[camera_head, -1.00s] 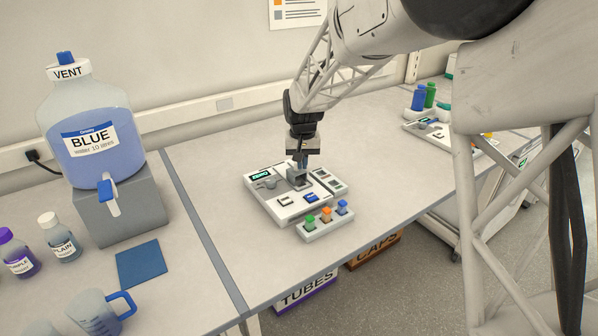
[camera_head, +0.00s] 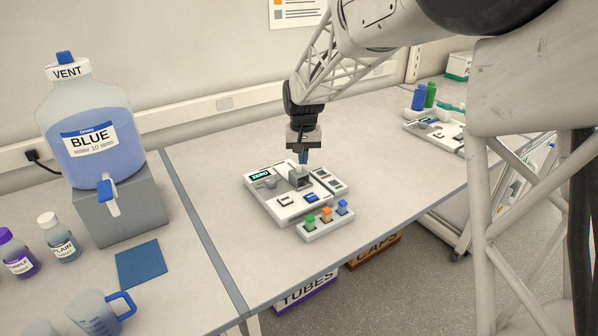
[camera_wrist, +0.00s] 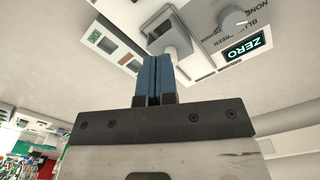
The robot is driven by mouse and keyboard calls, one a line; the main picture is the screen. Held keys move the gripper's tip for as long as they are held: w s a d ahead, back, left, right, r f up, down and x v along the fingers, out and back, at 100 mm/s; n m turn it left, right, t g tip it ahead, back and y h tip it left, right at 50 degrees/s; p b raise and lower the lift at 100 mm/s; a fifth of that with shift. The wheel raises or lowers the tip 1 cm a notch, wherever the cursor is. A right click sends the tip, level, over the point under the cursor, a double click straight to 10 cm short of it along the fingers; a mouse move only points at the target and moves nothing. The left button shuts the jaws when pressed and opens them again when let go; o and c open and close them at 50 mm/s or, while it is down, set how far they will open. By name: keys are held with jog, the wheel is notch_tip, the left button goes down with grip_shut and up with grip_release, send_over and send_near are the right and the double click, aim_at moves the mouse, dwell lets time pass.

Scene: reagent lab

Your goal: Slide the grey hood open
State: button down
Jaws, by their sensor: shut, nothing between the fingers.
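The small grey hood (camera_head: 300,179) stands on the white device panel (camera_head: 273,203) on the bench, just right of the green ZERO label. Its front side looks dark. My gripper (camera_head: 303,162) points down just above and behind the hood, its blue fingers together and empty. In the wrist view, the closed fingers (camera_wrist: 155,60) point at the panel, and a grey-white part (camera_wrist: 170,38) that looks like the hood shows just beyond their tips. I cannot tell whether the fingertips touch it.
A small rack (camera_head: 327,224) with green, orange and blue pegs sits at the panel's front edge. A large BLUE jug (camera_head: 92,135) stands on a grey block at left. A second panel (camera_head: 436,131) and bottles lie at right.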

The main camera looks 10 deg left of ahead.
aim_at(299, 174)
jog(key=shift+r, duration=0.8)
jog(key=c, duration=1.5)
grip_release()
jog(key=shift+c, duration=0.2)
jog(key=o, duration=0.4)
jog(key=shift+w+a+r+m, duration=0.3)
jog(key=shift+w+m, duration=0.05)
jog(key=shift+m, duration=0.15)
jog(key=shift+o, duration=0.2)
jog(key=shift+w+a+r+m, duration=0.5)
jog(key=shift+w+r+m, duration=0.1)
jog(key=shift+m, duration=0.4)
jog(key=shift+f, duration=0.15)
jog(key=shift+f, duration=3.8)
grip_shut()
